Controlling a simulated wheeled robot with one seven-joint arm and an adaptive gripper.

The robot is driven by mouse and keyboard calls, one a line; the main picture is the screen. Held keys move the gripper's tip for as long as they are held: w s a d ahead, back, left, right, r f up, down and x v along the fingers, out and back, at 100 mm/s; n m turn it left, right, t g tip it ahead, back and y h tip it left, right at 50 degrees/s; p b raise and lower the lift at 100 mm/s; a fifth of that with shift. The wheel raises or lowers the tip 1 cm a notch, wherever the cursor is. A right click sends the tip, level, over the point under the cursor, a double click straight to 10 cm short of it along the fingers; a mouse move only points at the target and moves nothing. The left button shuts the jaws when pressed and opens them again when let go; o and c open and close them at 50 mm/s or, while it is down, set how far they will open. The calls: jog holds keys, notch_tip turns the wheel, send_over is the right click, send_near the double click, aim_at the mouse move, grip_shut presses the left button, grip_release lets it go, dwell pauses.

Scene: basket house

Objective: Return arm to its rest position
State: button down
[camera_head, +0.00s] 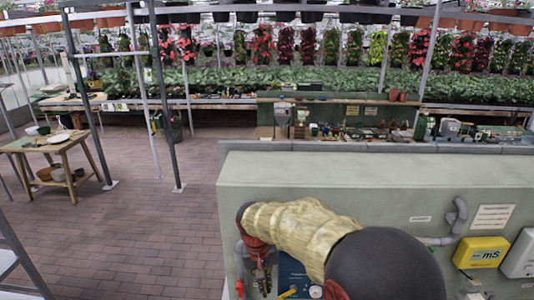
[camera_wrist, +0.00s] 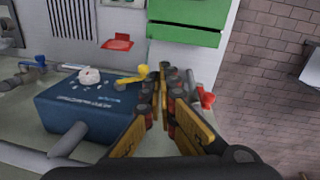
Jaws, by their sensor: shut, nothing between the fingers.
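My arm reaches forward in the head view, with a beige ribbed sleeve and a black rounded joint at the lower middle. My gripper (camera_head: 260,278) hangs from its far end, in front of a grey-green cabinet (camera_head: 340,185). In the wrist view my gripper (camera_wrist: 163,78) has its yellow and dark fingers together at the tips, with nothing held. A blue box (camera_wrist: 95,108) with a white knob lies left of the fingers; it also shows in the head view (camera_head: 294,272). A yellow handle (camera_wrist: 130,77) is close to the fingertips; contact cannot be told.
A green box (camera_wrist: 186,30) and a red piece (camera_wrist: 117,42) are beyond the fingers. A yellow meter (camera_head: 481,252) and grey pipe (camera_head: 455,222) are on the cabinet's right. Open brick floor (camera_head: 135,235) lies left, with a wooden table (camera_head: 55,143) and metal posts.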

jog(key=s+d+f+t+b, duration=0.2)
jog(key=s+d+f+b, duration=0.1)
jog(key=s+d+b, duration=0.6)
jog(key=s+d+f+m+t+y+b, duration=0.1)
jog(key=s+d+f+t+b, duration=0.2)
jog(key=s+d+b, duration=0.7)
jog(key=shift+s+d+b, duration=0.2)
jog(key=shift+s+b, duration=2.05)
jog(key=shift+s, duration=1.1)
